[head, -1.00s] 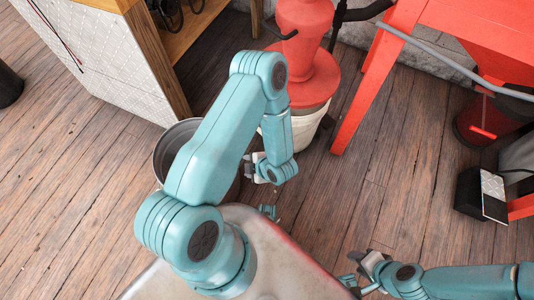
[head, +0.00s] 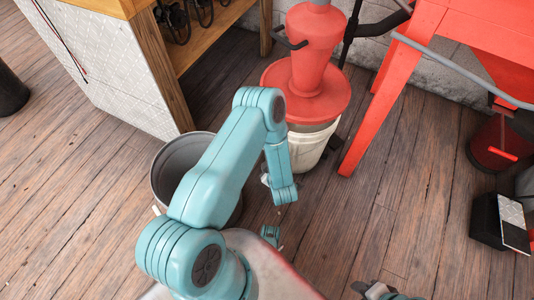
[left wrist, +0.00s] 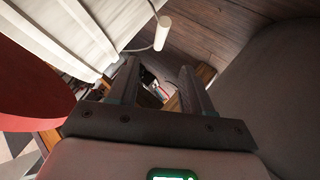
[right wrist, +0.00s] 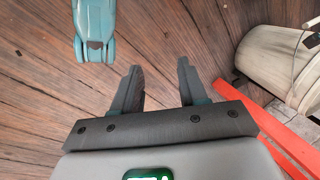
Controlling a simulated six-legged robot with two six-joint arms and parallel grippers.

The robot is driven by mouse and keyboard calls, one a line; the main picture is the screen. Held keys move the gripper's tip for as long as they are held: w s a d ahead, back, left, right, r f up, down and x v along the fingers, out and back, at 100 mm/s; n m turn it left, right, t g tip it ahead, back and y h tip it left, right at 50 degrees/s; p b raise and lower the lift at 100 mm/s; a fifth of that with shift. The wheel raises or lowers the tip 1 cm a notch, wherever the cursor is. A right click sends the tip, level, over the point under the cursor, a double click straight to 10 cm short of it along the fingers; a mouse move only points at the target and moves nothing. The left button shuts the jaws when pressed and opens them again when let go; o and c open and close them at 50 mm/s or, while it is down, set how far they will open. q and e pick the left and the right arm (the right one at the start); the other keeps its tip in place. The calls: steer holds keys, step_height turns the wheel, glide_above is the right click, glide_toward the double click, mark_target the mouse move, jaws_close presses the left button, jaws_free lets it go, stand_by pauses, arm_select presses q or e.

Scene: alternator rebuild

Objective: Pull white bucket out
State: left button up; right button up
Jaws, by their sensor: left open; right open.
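The white bucket (head: 308,148) stands on the wooden floor under a red cone-shaped top with a wide red flange (head: 306,92). My left gripper is mostly hidden behind its own arm in the head view, just in front of the bucket. In the left wrist view the open left gripper (left wrist: 160,78) has nothing between its fingers; the bucket's ribbed wall (left wrist: 65,35) and its white handle grip (left wrist: 162,32) are close by. My right gripper (right wrist: 160,75) is open and empty over the floor; the bucket (right wrist: 270,62) lies to its upper right in the right wrist view.
A grey metal bin (head: 166,172) stands left of the bucket, partly behind my left arm. A red-legged stand (head: 370,110) is close on the right. A wooden shelf cabinet (head: 110,70) is at the back left.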

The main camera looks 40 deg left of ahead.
arm_select(q)
steer(key=b+x, duration=0.4)
steer(key=x, duration=0.8)
steer(key=shift+w+a+f, duration=0.15)
steer(key=shift+a+f, duration=0.05)
steer(key=shift+f, duration=0.05)
steer(key=shift+w+a+f+b, duration=0.3)
steer(key=shift+a+b, duration=0.1)
steer(key=shift+a, duration=0.05)
arm_select(e)
steer(key=shift+t, duration=0.4)
steer(key=shift+w+d+f, duration=0.15)
steer(key=shift+w+f, duration=0.1)
steer(key=shift+f, duration=0.6)
steer(key=shift+w+d+f, duration=0.2)
steer(key=shift+w+f, duration=0.1)
steer(key=shift+f, duration=0.5)
steer(key=shift+w+d+f, duration=0.15)
steer(key=shift+w+f, duration=0.1)
steer(key=shift+f, duration=0.6)
arm_select(q)
steer(key=shift+c, duration=0.3)
jaws_close()
steer(key=shift+d, duration=0.1)
